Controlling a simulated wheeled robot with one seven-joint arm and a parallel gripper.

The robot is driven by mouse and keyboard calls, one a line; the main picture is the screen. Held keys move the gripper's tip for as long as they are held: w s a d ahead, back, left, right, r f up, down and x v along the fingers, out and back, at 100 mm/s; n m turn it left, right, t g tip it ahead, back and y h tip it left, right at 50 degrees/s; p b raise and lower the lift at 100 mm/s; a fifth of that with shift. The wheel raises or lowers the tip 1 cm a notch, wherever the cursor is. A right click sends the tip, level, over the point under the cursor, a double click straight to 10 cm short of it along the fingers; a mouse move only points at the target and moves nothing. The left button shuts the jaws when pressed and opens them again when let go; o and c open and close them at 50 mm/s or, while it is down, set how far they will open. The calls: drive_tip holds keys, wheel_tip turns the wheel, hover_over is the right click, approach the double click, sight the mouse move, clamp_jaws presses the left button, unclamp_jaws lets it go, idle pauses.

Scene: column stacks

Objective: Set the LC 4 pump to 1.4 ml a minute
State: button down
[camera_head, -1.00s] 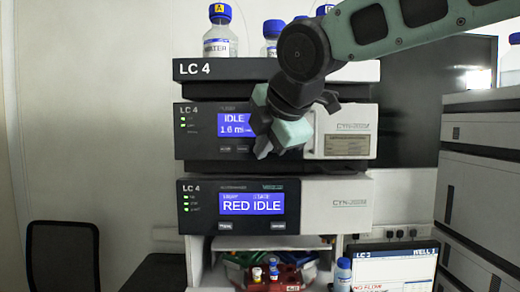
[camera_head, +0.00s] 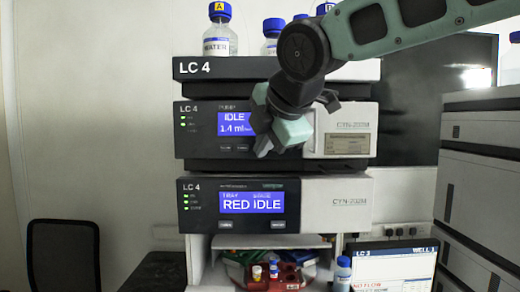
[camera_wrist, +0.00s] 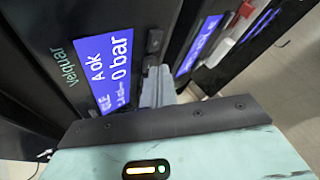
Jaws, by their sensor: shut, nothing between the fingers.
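The LC 4 pump (camera_head: 340,120) is the upper instrument module in the stack. Its blue display (camera_head: 233,123) reads IDLE and 1.4 ml, with the rest of that line hidden behind my gripper. In the wrist view the pump display (camera_wrist: 105,65) shows "A ok" and "0 bar". My gripper (camera_head: 262,147) is shut and empty, in front of the pump's panel just right of the display. In the wrist view the gripper's fingers (camera_wrist: 158,88) point at the panel beside small dark buttons (camera_wrist: 154,42). I cannot tell whether they touch a button.
Below is another LC 4 module (camera_head: 335,203) whose display reads RED IDLE. Blue-capped bottles (camera_head: 219,40) stand on top of the stack. A tray of vials (camera_head: 270,277) sits at the bottom, beside a monitor (camera_head: 395,268). A chair (camera_head: 62,255) is at left.

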drive_tip(key=shift+s, duration=0.6)
drive_tip(key=s+b, duration=0.2)
drive_tip(key=s, duration=0.3)
drive_tip(key=shift+a, duration=0.15)
idle(0.6)
drive_tip(key=s+d+f+m+g+h+b, duration=0.1)
drive_tip(key=s+d+f+m+g+b, duration=0.2)
drive_tip(key=f, duration=1)
drive_tip(key=s+d+f+m+g+h+b, duration=0.1)
drive_tip(key=s+d+f+m+g+b, duration=0.2)
drive_tip(key=s+f+m, duration=0.5)
drive_tip(key=s+d+f+m+g+h+b, duration=0.1)
drive_tip(key=s+d+f+m+g+b, duration=0.2)
drive_tip(key=s+f, duration=0.8)
wheel_tip(320, 180, down, 9)
drive_tip(key=d+m, duration=0.2)
drive_tip(key=m, duration=0.1)
drive_tip(key=shift+d+f, duration=0.2)
